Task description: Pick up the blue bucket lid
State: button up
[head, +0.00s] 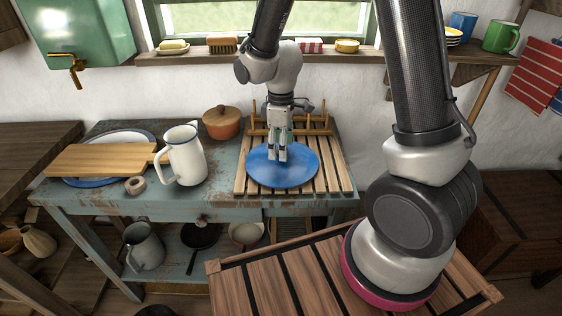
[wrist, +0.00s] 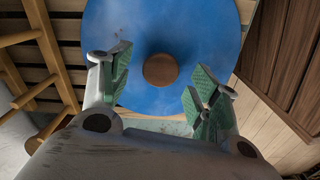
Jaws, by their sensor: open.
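The blue bucket lid (head: 265,170) is a round blue disc lying on the wooden slatted rack on the table. In the wrist view the lid (wrist: 205,50) fills the upper middle, with a round brown knob (wrist: 161,70) at its centre. My gripper (head: 277,158) points down over the lid in the head view and hides its knob there. In the wrist view my gripper (wrist: 158,88) is open, with its green-padded fingers on either side of the knob and apart from it. Nothing is held. The exact height of the fingertips above the lid is hard to tell.
The slatted rack (head: 335,180) has wooden pegs (head: 318,123) standing behind the lid. A white jug (head: 186,158), a brown lidded pot (head: 221,122) and a cutting board (head: 100,160) stand to the left. The window shelf (head: 205,55) with small items runs behind my arm.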

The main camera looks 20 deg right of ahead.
notch_tip(320, 180, down, 3)
jog(key=shift+r, duration=0.2)
jog(key=c, duration=1.3)
